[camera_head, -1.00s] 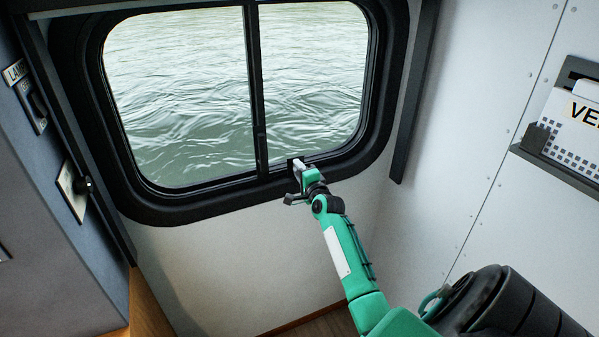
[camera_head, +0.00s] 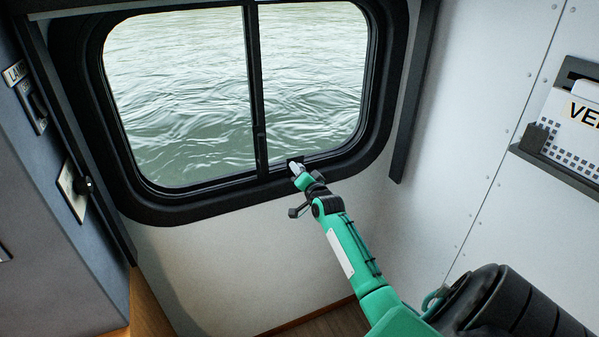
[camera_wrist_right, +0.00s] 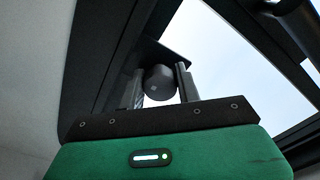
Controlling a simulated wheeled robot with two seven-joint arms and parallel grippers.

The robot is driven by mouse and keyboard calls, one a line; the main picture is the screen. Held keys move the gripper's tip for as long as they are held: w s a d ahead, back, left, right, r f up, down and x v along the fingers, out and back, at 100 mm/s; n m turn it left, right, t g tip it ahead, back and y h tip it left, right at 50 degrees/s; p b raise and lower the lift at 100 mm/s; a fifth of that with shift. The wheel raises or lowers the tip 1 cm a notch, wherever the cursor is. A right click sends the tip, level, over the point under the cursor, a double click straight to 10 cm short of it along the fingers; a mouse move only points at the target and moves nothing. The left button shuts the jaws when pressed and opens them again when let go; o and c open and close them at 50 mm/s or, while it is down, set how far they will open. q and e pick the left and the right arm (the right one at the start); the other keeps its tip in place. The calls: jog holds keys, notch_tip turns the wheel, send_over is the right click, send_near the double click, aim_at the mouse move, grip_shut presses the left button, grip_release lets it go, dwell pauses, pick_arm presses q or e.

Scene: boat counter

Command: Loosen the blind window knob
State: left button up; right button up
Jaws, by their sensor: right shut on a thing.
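The window knob (camera_wrist_right: 160,82) is a dark round cylinder on a flat dark plate at the window frame. In the right wrist view it sits between the two fingers of my right gripper (camera_wrist_right: 161,90), which is shut on it. In the head view my right gripper (camera_head: 297,169) is at the lower edge of the black window frame (camera_head: 205,207), right of the centre bar; the knob is mostly hidden there by the gripper. My left gripper is not in view.
The window panes show water outside. A dark knob on a plate (camera_head: 73,192) is on the left panel, under a switch (camera_head: 37,107). A paper holder (camera_head: 560,160) hangs on the right wall. The white wall below the window is clear.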

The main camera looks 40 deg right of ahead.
dwell(0.4)
jog(key=o, duration=1)
jog(key=shift+w, duration=0.1)
jog(key=shift+c, duration=0.2)
jog(key=b+v, duration=0.3)
jog(key=v, duration=1)
jog(key=shift+s, duration=0.4)
